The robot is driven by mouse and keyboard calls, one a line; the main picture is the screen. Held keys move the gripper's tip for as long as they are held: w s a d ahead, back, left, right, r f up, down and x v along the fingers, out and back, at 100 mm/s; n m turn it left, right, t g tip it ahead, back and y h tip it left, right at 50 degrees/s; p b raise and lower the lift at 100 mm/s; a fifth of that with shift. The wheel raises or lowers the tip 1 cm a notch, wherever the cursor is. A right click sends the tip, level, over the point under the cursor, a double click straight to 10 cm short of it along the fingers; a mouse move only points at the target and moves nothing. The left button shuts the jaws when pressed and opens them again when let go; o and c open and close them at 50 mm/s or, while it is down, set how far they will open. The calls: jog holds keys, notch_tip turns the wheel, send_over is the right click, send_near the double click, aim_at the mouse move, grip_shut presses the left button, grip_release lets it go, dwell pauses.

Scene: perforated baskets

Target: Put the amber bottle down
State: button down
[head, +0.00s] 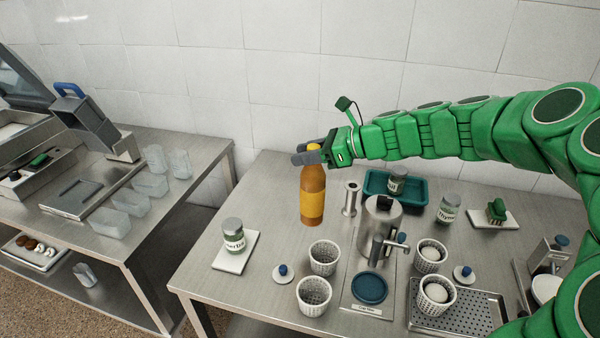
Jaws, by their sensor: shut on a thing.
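The amber bottle (312,197) has an orange-brown body, a yellow label and a yellow cap. It is upright over the left-back part of the right-hand steel table (205,279). My gripper (309,154) reaches in from the right and is shut on the bottle at its neck, just below the cap. The bottle's base is near the table top; I cannot tell whether it touches.
A steel cylinder (351,198) and a metal pot (381,222) stand right of the bottle. A teal tray (414,203) lies behind them. Perforated baskets (323,262) stand in front. A labelled jar (233,236) sits front-left. Bare table lies left of the bottle.

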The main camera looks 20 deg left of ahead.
jog(key=w+a+f, duration=0.3)
jog(key=w+f, duration=0.3)
jog(key=f, duration=0.3)
jog(key=shift+a+f, duration=0.15)
jog(key=shift+f, duration=0.35)
jog(key=c, duration=0.7)
grip_release()
jog(key=v, duration=1.2)
